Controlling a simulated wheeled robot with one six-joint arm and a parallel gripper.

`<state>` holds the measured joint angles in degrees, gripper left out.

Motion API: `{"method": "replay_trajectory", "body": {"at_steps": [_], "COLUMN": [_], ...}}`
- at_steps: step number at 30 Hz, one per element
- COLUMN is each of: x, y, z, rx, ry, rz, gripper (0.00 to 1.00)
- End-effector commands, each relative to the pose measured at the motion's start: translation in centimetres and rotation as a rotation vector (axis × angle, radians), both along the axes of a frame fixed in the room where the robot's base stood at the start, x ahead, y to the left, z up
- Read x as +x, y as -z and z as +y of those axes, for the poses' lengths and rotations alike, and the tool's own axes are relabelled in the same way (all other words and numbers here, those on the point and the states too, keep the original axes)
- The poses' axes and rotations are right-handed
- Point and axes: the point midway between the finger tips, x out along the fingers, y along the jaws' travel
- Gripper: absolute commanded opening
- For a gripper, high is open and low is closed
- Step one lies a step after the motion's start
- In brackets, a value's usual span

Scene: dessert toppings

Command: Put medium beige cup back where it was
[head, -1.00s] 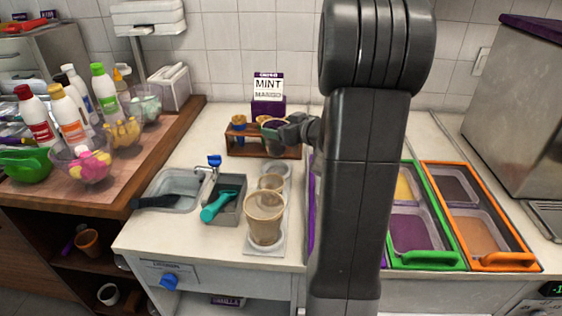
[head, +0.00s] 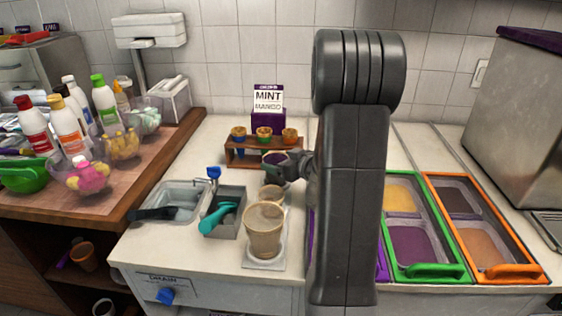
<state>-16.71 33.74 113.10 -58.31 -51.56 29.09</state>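My gripper (head: 283,172) reaches left from my dark arm and appears shut on the side of a cup (head: 275,157). This cup has a pale rim and a dark purplish inside. It is upright, just in front of the wooden rack and above the back of the row of beige cups. Whether it touches the surface below is hidden. A large beige cup (head: 265,232) stands on a pale pad (head: 264,264) at the front. A smaller beige cup (head: 270,192) stands behind it, partly covered. The small gripper fingers are hard to make out.
The wooden rack (head: 236,158) holds several small cups behind my gripper, with the mint and mango sign (head: 268,100) behind it. A grey bin with a teal scoop (head: 217,220) and a sink (head: 180,203) lie left. Green (head: 452,270) and orange (head: 516,270) framed topping trays lie right.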

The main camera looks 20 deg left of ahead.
Motion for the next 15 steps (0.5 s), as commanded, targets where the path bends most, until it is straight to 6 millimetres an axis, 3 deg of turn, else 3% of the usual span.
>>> {"method": "replay_trajectory", "body": {"at_steps": [12,15], "x": [0.01,-0.41], "y": [-0.49,-0.76], "z": [-0.01,-1.0], "rx": [0.0,0.0], "ry": [0.0,0.003], "rz": [-0.001,-0.002], "gripper": [0.94,0.94]}}
